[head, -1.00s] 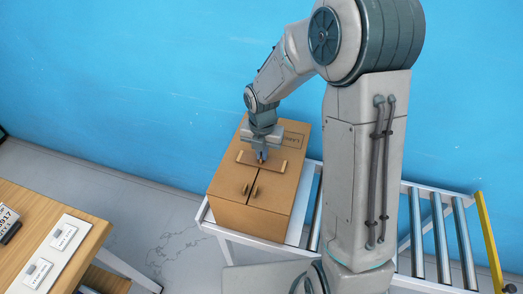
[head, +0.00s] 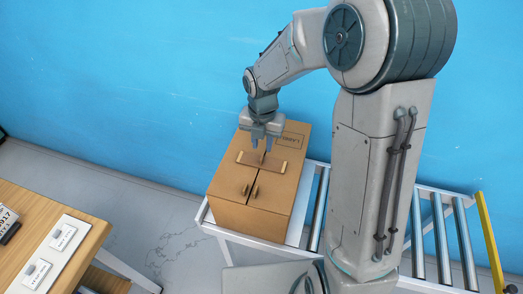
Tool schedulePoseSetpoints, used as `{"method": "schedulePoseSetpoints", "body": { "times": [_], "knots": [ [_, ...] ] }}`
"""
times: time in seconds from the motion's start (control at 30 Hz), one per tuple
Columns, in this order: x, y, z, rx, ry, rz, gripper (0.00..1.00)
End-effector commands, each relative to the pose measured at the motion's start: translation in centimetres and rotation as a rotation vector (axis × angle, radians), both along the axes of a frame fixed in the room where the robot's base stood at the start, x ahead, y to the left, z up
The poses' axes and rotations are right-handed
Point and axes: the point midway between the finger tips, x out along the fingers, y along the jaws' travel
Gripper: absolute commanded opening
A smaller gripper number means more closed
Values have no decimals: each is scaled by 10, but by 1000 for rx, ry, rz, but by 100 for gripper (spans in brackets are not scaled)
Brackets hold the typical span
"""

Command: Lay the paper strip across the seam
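A brown cardboard box (head: 225,189) stands on the roller conveyor, with a seam running between two small tabs (head: 250,190) on its top. A tan paper strip (head: 277,167) with a raised middle grip lies across the box top, over the line of the seam behind the tabs. The exact seam under it is hidden. My gripper (head: 262,146) is just above the strip's middle, fingers pointing down and apart, with nothing visible held between them. It looks clear of the strip, though the fingertips overlap its grip in the picture.
The roller conveyor (head: 318,210) extends right behind my arm, ending near a yellow bar (head: 488,235). A wooden table (head: 28,201) at left holds white labelled blocks (head: 66,234). A blue wall (head: 130,80) stands behind the box.

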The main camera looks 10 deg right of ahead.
Motion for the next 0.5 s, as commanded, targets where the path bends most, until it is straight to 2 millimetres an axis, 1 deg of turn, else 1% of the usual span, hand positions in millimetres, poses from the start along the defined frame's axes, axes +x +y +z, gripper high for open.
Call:
{"method": "schedulePoseSetpoints", "body": {
  "times": [0.03,0.2,0.33,0.5],
  "knots": [
    [1,0,13,1,-6,-1,26],
    [0,0,47,0,-4,-1,26],
    [0,0,65,0,-2,0,26],
    [-2,-1,78,-2,-3,-30,26]
  ]
}}
